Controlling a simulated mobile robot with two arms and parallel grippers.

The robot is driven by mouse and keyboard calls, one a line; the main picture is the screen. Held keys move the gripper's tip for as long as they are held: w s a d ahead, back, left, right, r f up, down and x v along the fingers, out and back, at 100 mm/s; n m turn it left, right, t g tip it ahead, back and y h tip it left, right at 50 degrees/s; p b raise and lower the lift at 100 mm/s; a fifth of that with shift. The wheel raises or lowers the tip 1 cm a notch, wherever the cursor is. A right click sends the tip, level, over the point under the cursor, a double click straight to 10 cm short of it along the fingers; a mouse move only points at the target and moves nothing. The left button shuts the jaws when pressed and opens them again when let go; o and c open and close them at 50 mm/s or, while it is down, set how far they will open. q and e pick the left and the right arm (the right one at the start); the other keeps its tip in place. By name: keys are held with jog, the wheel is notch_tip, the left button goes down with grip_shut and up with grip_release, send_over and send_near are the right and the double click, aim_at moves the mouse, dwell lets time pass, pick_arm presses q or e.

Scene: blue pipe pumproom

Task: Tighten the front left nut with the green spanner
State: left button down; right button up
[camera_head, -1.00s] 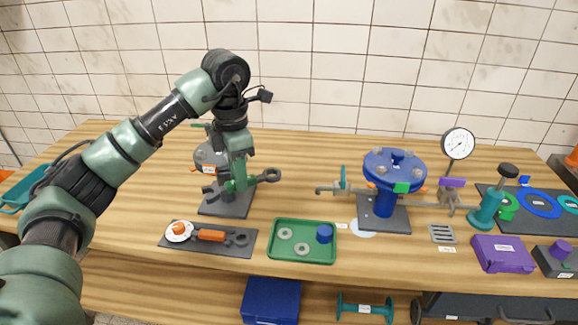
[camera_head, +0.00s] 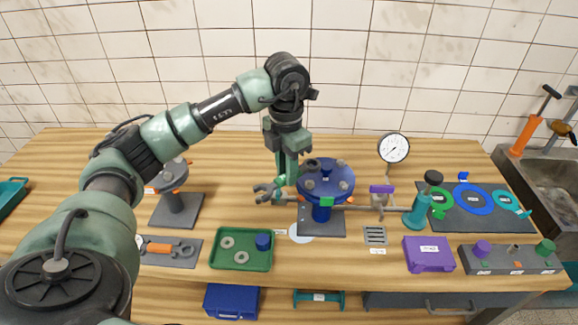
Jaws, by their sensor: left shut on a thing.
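My left gripper (camera_head: 288,166) is shut on the green spanner, at the left side of the blue flange (camera_head: 327,174). The spanner's green middle is mostly hidden by the fingers. Its grey open jaw (camera_head: 264,192) sticks out to the lower left, and its grey ring end (camera_head: 311,165) points right, over the flange's left edge. I cannot tell whether the ring touches the flange. The front left nut (camera_head: 309,184) shows as a grey nut on the flange's near left, just in front of the ring. The ring is not around it. My right gripper is not in view.
A green tray (camera_head: 240,264) with rings and a blue cup stands in front, beside a dark mat (camera_head: 190,260) with an orange-handled tool. A grey pipe (camera_head: 365,208) runs right from the flange stand to a teal stand (camera_head: 418,210). A gauge (camera_head: 393,148) stands behind.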

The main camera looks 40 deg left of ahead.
pick_arm(q)
jog(key=shift+s+a+f+b, duration=0.1)
jog(key=shift+f+b, duration=0.2)
jog(key=shift+f, duration=0.5)
jog(key=shift+f+b, duration=0.95)
jog(key=shift+f, duration=0.35)
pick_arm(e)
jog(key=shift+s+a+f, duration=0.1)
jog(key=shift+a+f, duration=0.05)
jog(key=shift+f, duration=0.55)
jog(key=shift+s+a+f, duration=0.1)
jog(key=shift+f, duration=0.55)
pick_arm(q)
jog(key=shift+f, duration=0.15)
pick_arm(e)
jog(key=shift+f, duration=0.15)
